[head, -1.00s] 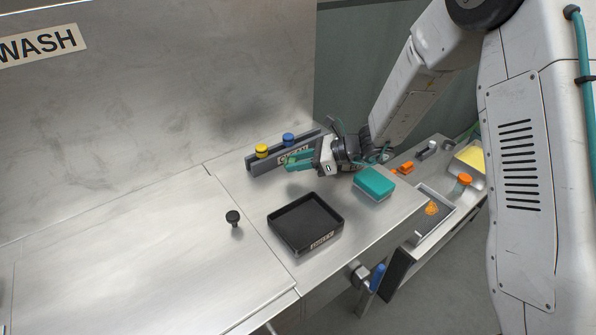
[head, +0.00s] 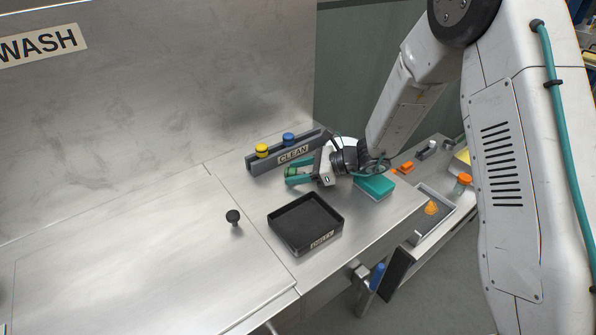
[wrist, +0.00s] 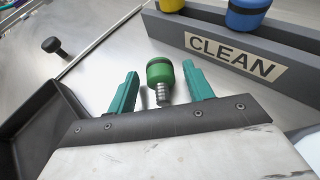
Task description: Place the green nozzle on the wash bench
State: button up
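The green nozzle (wrist: 161,73) has a green cap with a dark band and a ribbed metal stem. In the head view my gripper (head: 301,173) is low over the steel wash bench (head: 238,188), between the CLEAN rack and the black tray. The nozzle (head: 291,171) is partly hidden by the fingers there. Whether its stem touches the bench is unclear.
The CLEAN rack (head: 262,165) holds a yellow nozzle (head: 262,151) and a blue nozzle (head: 288,139). The black tray (head: 305,223) is empty. A black knob (head: 233,217) stands left of it. A teal block (head: 374,188) lies right of my gripper. The left bench is clear.

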jog(key=shift+s+f, duration=0.1)
jog(key=shift+f, duration=0.1)
jog(key=shift+r, duration=0.25)
jog(key=v, duration=1.2)
jog(key=shift+r, duration=0.2)
jog(key=s+r+n+g+h, duration=0.4)
jog(key=s+r+n, duration=0.7)
jog(key=s+r, duration=0.3)
jog(key=s+d+r+n+t+h, duration=0.1)
jog(key=s+d+n+h, duration=0.3)
jog(key=s, duration=0.5)
jog(key=s+d+r+n+t+h, duration=0.1)
jog(key=s+d+r+n+h, duration=0.2)
jog(key=s+d, duration=0.6)
jog(key=shift+s+r+n+t+h, duration=0.2)
jog(key=shift+s+n+t+h, duration=0.25)
jog(key=shift+n+h, duration=0.7)
